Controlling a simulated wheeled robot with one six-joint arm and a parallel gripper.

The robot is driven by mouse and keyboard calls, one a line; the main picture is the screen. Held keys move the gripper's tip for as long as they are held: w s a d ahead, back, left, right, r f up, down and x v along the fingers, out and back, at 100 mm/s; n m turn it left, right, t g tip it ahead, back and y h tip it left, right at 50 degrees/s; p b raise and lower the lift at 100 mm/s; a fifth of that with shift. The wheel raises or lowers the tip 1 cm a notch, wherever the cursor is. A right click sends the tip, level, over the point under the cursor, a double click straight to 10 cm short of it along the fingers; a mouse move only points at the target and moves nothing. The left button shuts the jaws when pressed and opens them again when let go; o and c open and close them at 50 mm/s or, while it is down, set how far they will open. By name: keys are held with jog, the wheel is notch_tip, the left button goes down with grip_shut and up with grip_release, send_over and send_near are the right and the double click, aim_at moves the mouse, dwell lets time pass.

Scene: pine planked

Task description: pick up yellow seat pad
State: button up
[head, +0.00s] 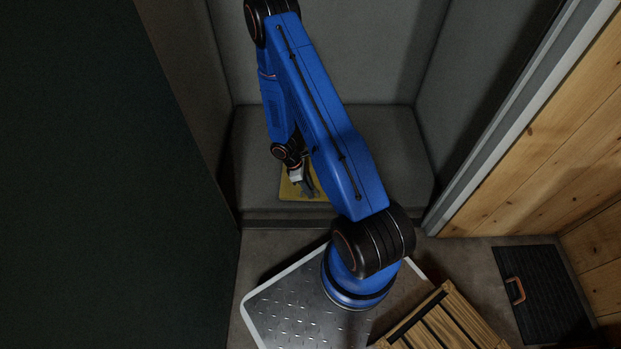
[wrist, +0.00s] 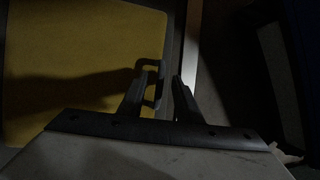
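The yellow seat pad (head: 290,190) lies flat on the grey bench seat (head: 385,150), near its front edge. My arm hides part of it in the head view. In the wrist view the pad (wrist: 75,60) fills the left side, with a dark loop handle (wrist: 161,88) on its right edge. My gripper (head: 309,190) is low over the pad's right part. In the wrist view my gripper (wrist: 160,77) has its fingers apart, with the handle showing between them, nearer the left finger. Contact with the handle cannot be told.
Grey walls enclose the bench at its back and sides. A dark panel (head: 100,180) stands at the left. A wooden crate (head: 445,322) is on the floor at the lower right. A black flat item with an orange-brown handle (head: 540,293) lies near the pine wall (head: 540,140).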

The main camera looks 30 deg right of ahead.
jog(key=shift+x, duration=0.85)
grip_shut()
dwell(0.8)
